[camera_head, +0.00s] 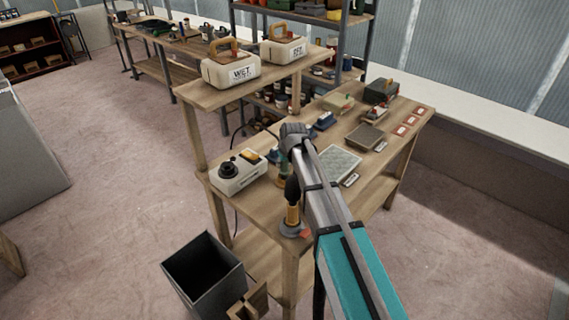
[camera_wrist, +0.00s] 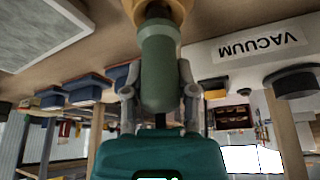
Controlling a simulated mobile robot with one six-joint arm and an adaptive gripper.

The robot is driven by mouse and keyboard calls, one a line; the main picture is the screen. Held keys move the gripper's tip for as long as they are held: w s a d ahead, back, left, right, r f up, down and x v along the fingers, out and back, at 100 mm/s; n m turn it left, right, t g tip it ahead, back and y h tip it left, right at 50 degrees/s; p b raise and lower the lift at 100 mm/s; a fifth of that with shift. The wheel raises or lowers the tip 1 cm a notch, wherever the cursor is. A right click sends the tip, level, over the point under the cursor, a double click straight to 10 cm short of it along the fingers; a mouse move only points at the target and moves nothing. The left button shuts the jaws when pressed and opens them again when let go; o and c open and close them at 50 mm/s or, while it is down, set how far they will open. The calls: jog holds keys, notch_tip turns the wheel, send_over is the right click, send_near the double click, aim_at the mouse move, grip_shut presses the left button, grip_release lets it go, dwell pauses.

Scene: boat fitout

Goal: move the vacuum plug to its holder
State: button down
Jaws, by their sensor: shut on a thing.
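My gripper (camera_wrist: 160,90) is shut around a green cylindrical plug (camera_wrist: 158,65). A tan-yellow part (camera_wrist: 158,10) meets the plug's far end; I cannot tell whether this is part of it or a socket. In the head view my gripper (camera_head: 284,165) is over the workbench, just right of a white box (camera_head: 238,180) with a black knob, and is partly hidden by my arm. A white label reading VACUUM (camera_wrist: 256,43) is beside the plug in the wrist view, where it appears upside down. I cannot clearly tell which object is the holder.
A brass post with a black top (camera_head: 292,207) stands at the bench's near corner. A grey speckled panel (camera_head: 338,163), blue bins (camera_head: 325,121) and red cards (camera_head: 405,130) lie farther along. A dark bin (camera_head: 205,270) stands on the floor.

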jog(key=shift+f+b, duration=0.7)
jog(key=shift+f, duration=0.05)
dwell(0.3)
jog(key=shift+c, duration=1.6)
grip_release()
jog(key=shift+r, duration=0.1)
